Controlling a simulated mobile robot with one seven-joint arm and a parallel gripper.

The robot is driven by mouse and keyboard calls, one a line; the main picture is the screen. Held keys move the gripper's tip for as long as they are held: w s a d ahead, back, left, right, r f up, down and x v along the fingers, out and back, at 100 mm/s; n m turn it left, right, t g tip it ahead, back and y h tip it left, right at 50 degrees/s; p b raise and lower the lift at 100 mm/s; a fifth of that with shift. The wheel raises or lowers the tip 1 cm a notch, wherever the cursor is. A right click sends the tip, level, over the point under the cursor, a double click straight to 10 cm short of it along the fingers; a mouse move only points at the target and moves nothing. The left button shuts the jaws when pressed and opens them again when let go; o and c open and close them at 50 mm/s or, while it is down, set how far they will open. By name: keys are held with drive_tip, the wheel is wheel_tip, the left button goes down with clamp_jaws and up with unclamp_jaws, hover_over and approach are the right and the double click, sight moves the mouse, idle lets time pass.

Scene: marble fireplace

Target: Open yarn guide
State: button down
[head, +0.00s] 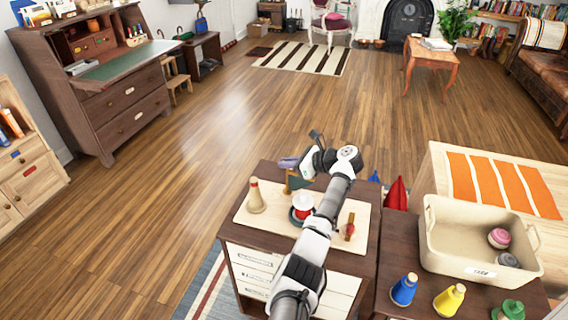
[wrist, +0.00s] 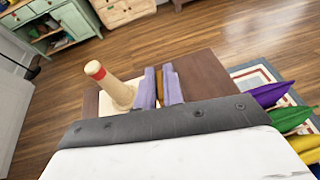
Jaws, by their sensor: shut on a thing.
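My gripper (head: 289,163) has purple fingers and is over the back edge of a small dark brown cabinet (head: 370,190). In the wrist view the fingers (wrist: 161,86) are close together around a narrow brown wooden piece. In the head view a brown upright with a dark green flag-like part (head: 299,181) stands just below the fingers. This looks like the yarn guide, but I cannot be sure; the fingers and arm hide part of it. I cannot tell how far open it is.
A cream cone with a red band (wrist: 115,90) stands left of the fingers on a pale board (head: 245,218). A red-and-white spool (head: 302,205) and a small red-brown item (head: 349,228) are near my arm. A beige bin (head: 440,245) and several coloured cones stand at right.

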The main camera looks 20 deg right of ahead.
drive_tip(key=shift+a+f, duration=0.1)
drive_tip(key=c, duration=1.5)
unclamp_jaws()
drive_tip(key=b+v, duration=0.2)
drive_tip(key=v, duration=1.2)
drive_tip(key=shift+a+b, duration=0.1)
drive_tip(key=shift+b, duration=0.3)
